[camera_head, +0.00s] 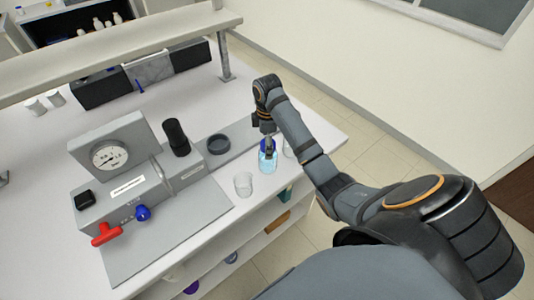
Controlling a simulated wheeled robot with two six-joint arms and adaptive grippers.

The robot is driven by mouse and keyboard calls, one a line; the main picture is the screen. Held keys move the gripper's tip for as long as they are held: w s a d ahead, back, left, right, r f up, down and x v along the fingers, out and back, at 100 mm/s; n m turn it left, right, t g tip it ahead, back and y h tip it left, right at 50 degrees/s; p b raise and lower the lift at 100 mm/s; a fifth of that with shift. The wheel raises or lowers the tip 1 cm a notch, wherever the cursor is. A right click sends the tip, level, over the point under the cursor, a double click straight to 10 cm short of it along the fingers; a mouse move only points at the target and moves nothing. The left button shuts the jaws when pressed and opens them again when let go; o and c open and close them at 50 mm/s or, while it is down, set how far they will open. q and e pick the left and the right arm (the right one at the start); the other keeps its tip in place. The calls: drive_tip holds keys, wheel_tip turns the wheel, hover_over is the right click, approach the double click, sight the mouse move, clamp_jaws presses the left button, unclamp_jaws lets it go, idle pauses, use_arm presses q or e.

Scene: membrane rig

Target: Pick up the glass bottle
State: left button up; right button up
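A small glass bottle (267,164) with a blue cap and bluish contents stands near the front edge of the white bench, at its right end. My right arm comes in from the right, and its gripper (268,146) points down at the bottle's cap. The fingers overlap the cap in this view. They are too small to tell whether they are closed on it or apart. My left gripper is not in view.
A clear beaker (244,184) stands just left of the bottle, and another clear glass (289,148) is partly hidden behind my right arm. The grey membrane rig (120,200) with a gauge, red and blue handles fills the bench's left. A shelf (120,46) spans above the back.

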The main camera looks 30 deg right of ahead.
drive_tip(key=shift+s+f+b, duration=0.15)
drive_tip(key=shift+f+b, duration=0.2)
drive_tip(key=shift+b, duration=0.05)
drive_tip(key=f+b, duration=0.2)
drive_tip(key=b, duration=0.1)
drive_tip(key=shift+s+d+f, duration=0.1)
drive_tip(key=shift+s+f, duration=0.15)
drive_tip(key=shift+w+f+p, duration=0.25)
drive_tip(key=shift+f+p, duration=0.05)
drive_tip(key=shift+f, duration=0.5)
drive_tip(key=shift+s+r, duration=0.1)
drive_tip(key=shift+s, duration=0.05)
drive_tip(key=c, duration=0.7)
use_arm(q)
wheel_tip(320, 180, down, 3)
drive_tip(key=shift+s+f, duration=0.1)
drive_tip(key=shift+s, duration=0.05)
use_arm(e)
drive_tip(key=c, duration=0.9)
